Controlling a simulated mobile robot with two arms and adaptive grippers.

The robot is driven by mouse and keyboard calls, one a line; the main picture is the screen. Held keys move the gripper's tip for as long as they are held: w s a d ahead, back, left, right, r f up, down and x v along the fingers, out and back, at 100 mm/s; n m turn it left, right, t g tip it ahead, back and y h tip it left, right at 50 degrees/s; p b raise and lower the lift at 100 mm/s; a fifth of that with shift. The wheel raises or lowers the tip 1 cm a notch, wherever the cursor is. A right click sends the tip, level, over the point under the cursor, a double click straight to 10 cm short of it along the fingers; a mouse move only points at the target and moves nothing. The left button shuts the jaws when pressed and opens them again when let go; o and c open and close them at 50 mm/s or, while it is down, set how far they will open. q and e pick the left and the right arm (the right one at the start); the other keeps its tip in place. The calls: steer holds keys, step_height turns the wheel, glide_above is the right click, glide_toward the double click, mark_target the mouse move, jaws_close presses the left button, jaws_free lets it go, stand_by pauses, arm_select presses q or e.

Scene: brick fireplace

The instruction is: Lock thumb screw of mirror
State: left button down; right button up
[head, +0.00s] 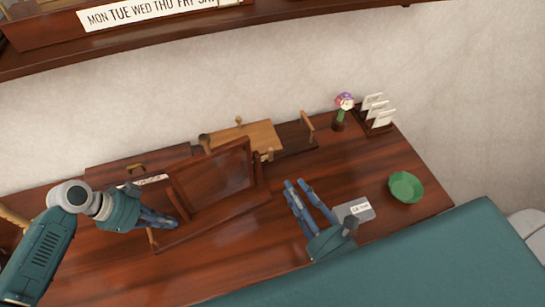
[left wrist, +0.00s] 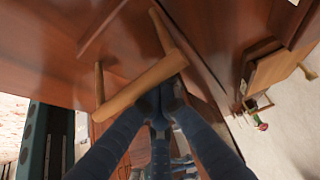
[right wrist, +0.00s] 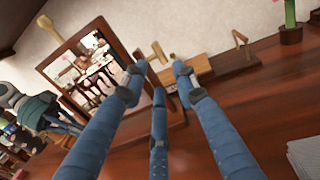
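The mirror (head: 218,182) stands tilted in its dark wooden frame on the table; its reflecting face shows in the right wrist view (right wrist: 92,65). A light wooden thumb screw (head: 267,155) sits at its right side; it also shows in the right wrist view (right wrist: 157,52), beyond and between the fingertips. My right gripper (head: 296,186) is open and empty, right of the mirror, apart from the screw. My left gripper (head: 165,221) is at the mirror's lower left, fingers together; in the left wrist view its tips are beside a light wooden bar (left wrist: 140,85). I cannot tell whether they touch it.
A grey labelled box (head: 354,210) and green bowl (head: 405,187) lie right of my right gripper. A flower pot (head: 339,122) and card holder (head: 378,122) stand at the back right. Wooden boxes lie behind the mirror. A shelf (head: 200,40) overhangs the back.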

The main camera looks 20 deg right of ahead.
mark_target(270, 155)
steer(key=w, duration=0.4)
steer(key=w+a, duration=0.1)
steer(key=w, duration=0.2)
steer(key=w+a, duration=0.1)
steer(key=w, duration=0.3)
steer(key=shift+w+a, duration=0.2)
steer(key=shift+w, duration=0.15)
jaws_close()
jaws_free()
steer(key=shift+s, duration=0.15)
steer(key=s+d, duration=0.2)
steer(key=s, duration=0.9)
steer(key=shift+s, duration=0.3)
steer(key=shift+o, duration=0.3)
